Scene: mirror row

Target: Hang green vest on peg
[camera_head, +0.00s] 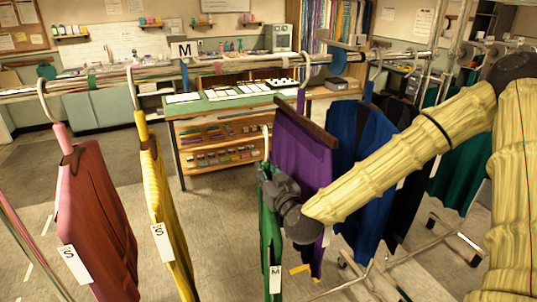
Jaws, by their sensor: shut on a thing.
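My gripper (270,188), dark grey at the end of my yellow-sleeved arm, is shut on the green vest (268,245) near its top. The vest hangs narrow and edge-on, with a white tag marked M (275,280) at its lower part. A pale hanger hook (267,142) rises above the vest and appears free, below the rail in the picture. The gripper covers part of the vest's top, and its fingertips are hard to make out. I cannot pick out a separate peg; a long metal rail (225,68) carries the other garments.
A red vest (90,215) and a yellow vest (165,205), both tagged S, hang at left. Purple (300,155), blue (360,135) and dark garments hang close behind my arm. A size marker M (185,50) stands on the rail. A green-topped workbench (225,102) stands behind.

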